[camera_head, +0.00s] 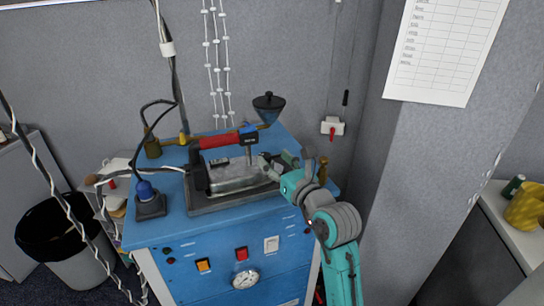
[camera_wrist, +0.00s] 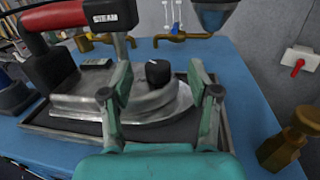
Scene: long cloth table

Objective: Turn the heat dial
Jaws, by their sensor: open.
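A grey metal steam iron (camera_head: 232,172) with a red handle sits on a dark tray (camera_head: 235,202) on the blue cabinet; its label reads STEAM in the wrist view. A black dial (camera_wrist: 157,73) with a small pale mark stands on the iron's metal body in the wrist view. I take it to be the heat dial. My gripper (camera_head: 277,163) is at the iron's right end. In the wrist view my gripper (camera_wrist: 160,78) is open and empty, its fingers on either side of the dial, apart from it in the picture. The dial is hard to make out in the head view.
A dark funnel (camera_head: 269,106) and brass taps (camera_wrist: 180,37) stand behind the iron. A brass fitting (camera_wrist: 287,148) is close on the right. A blue plug (camera_head: 146,190) is at left. A wall switch (camera_head: 332,126) hangs at right. Buttons and a gauge (camera_head: 245,279) are on the cabinet front.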

